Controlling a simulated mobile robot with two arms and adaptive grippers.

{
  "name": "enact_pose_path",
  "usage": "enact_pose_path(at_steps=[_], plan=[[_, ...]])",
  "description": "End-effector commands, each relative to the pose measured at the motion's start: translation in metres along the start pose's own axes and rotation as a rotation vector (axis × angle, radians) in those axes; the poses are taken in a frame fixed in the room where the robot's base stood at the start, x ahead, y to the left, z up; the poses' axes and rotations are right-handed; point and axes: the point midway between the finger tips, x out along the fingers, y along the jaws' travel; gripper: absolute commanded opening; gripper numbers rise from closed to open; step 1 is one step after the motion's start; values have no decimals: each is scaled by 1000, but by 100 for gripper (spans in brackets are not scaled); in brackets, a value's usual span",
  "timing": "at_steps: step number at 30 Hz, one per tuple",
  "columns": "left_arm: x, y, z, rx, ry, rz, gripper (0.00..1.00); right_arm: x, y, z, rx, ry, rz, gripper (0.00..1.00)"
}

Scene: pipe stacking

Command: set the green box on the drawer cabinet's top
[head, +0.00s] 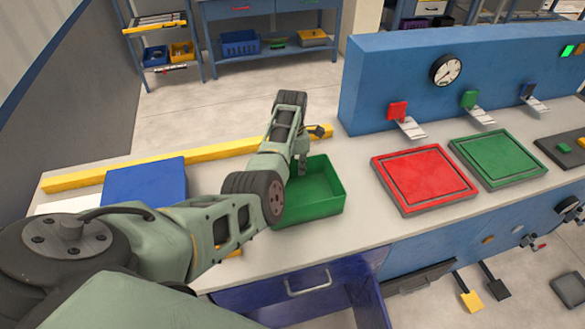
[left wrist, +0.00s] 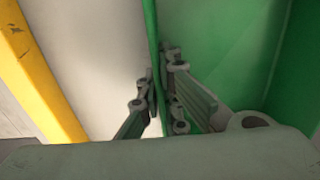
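The green box (head: 318,192), an open-topped bin, is at the front middle of the pale worktop (head: 365,225), above an open blue drawer (head: 305,288). I cannot tell whether it rests on the top or hangs just over it. My left gripper (head: 302,163) reaches down at the box's back-left wall. In the left wrist view, the fingers of the gripper (left wrist: 159,95) stand on either side of the thin green wall (left wrist: 153,40), one inside and one outside, seemingly pressed against it. My left arm hides the box's left side. My right gripper is out of view.
A yellow bar (head: 110,176) lies along the back of the worktop, with a blue block (head: 146,183) before it. A red plate (head: 424,180) and a green plate (head: 498,157) lie to the right. A blue panel with a gauge (head: 446,69) stands behind them.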

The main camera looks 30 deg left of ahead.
Motion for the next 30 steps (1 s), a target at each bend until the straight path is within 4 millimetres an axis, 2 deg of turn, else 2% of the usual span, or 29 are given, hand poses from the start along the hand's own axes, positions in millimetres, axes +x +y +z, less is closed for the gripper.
enact_pose_path(at_steps=[5, 6, 12, 21, 26, 30], plan=[[4, 0, 0, 0, -1, 1, 0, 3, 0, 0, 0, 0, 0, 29], [5, 0, 0, 0, -1, 1, 5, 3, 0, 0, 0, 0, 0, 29], [4, 0, 0, 0, 0, 0, 23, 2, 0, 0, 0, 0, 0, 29], [3, 0, 0, 0, 0, 0, 23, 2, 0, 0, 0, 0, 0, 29], [-9, 1, 1, 0, -2, 3, 23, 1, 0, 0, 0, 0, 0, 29], [-35, 1, 2, 0, -4, 4, 23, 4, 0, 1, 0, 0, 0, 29]])
